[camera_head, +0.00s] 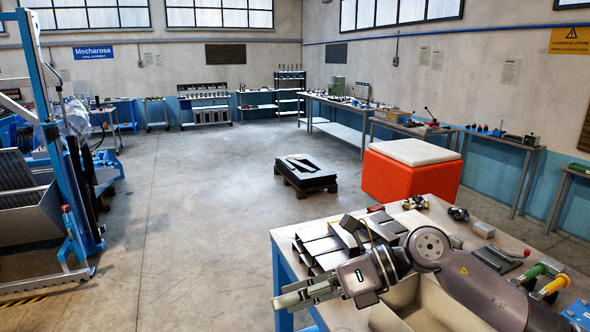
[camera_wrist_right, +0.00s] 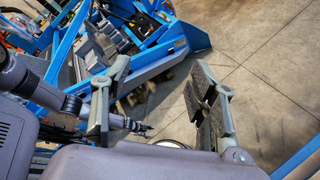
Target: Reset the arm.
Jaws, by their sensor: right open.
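My right gripper (camera_head: 290,295) reaches out to the left past the near left edge of the workbench. In the right wrist view its two fingers (camera_wrist_right: 159,75) stand wide apart with nothing between them, so it is open and empty. My right arm lies bent across the front of the bench. Several grey metal frame pieces (camera_head: 322,246) lie on the bench just behind the gripper and arm, apart from the fingers.
The workbench (camera_head: 480,239) also bears a beige bin (camera_head: 415,305), partly hidden by my arm, and green and yellow handled tools (camera_head: 540,270). A red crate (camera_head: 408,173) stands behind. A dark pallet stack (camera_head: 305,175) sits on open floor. Blue machinery stands left.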

